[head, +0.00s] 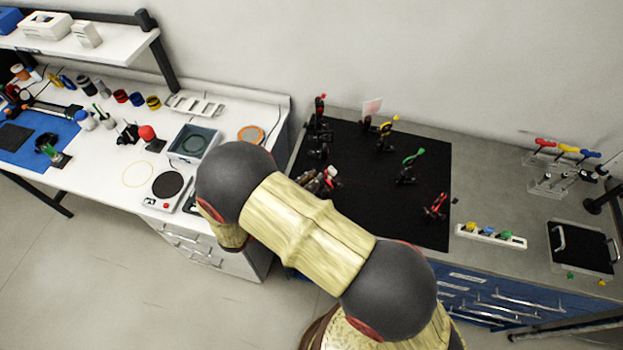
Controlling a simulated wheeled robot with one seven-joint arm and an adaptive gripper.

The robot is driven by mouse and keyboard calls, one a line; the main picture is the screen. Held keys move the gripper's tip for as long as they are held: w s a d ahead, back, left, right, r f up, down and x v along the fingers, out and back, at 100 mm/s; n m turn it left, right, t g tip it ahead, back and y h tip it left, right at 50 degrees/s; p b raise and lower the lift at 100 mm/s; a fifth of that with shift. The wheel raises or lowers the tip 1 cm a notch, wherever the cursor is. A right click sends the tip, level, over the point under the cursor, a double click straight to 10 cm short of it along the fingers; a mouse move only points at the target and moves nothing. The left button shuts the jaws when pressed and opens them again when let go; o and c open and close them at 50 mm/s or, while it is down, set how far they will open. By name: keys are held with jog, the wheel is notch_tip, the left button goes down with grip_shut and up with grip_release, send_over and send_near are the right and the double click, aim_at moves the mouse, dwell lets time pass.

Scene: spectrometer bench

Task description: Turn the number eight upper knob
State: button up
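A black optical breadboard (347,149) lies on the bench. Several small black mounts with coloured knobs stand on it: a red-topped mount (319,108), a yellow-topped mount (387,128), a green-topped mount (410,165) and a red mount (436,206) near the right front. A grey and red piece (325,178) is partly covered by my arm, and I cannot tell what it is. No number can be read on any knob, so I cannot tell which is number eight. My arm crosses in front of the board's left front, and I cannot make out my gripper.
A white bench at left holds a balance (168,186), a grey tray (194,144), a red-topped item (147,133) and several jars. At right are a white rack (490,237), a handled black tray (580,247) and coloured drivers (566,150). The board's front middle is bare.

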grip_shut()
jog(key=n+p, duration=0.2)
jog(key=n, duration=0.2)
jog(key=shift+p, duration=0.3)
jog(key=o, duration=0.5)
grip_release()
